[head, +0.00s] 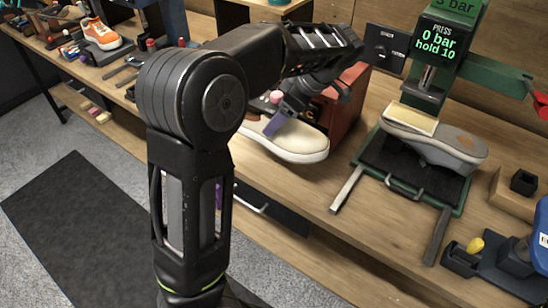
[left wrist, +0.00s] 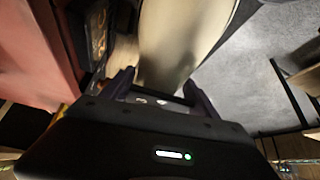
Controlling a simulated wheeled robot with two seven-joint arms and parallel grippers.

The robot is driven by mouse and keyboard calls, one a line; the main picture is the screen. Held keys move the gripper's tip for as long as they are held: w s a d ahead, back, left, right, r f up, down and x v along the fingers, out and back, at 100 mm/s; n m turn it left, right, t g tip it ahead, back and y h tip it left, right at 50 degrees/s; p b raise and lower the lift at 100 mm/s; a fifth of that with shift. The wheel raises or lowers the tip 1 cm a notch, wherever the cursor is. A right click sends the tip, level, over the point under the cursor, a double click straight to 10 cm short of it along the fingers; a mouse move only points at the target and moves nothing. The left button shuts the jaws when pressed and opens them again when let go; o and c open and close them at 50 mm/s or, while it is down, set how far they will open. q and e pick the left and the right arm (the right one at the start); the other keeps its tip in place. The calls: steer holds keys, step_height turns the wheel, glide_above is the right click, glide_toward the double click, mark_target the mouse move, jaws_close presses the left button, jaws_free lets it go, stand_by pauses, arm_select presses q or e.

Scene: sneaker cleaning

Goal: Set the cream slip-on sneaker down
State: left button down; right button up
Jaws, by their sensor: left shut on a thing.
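The cream slip-on sneaker (head: 292,145) shows in the head view at the bench's front edge, below my left gripper (head: 278,112). My left gripper is shut on it. The arm hides the shoe's left end, and I cannot tell whether its sole touches the bench. In the left wrist view the cream shoe (left wrist: 180,35) reaches up from between the two fingers (left wrist: 158,85). My right gripper is in neither view.
A red box (head: 343,105) stands just behind the sneaker. An orange sneaker (head: 101,34) and tools sit far left. Bare wood (head: 335,170) lies between shoe and press.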

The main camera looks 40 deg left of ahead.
arm_select(q)
steer(key=shift+f, duration=3.1)
steer(key=shift+f+p, duration=0.5)
steer(key=shift+f, duration=1.4)
steer(key=shift+c, duration=0.9)
jaws_free()
steer(key=shift+d, duration=0.1)
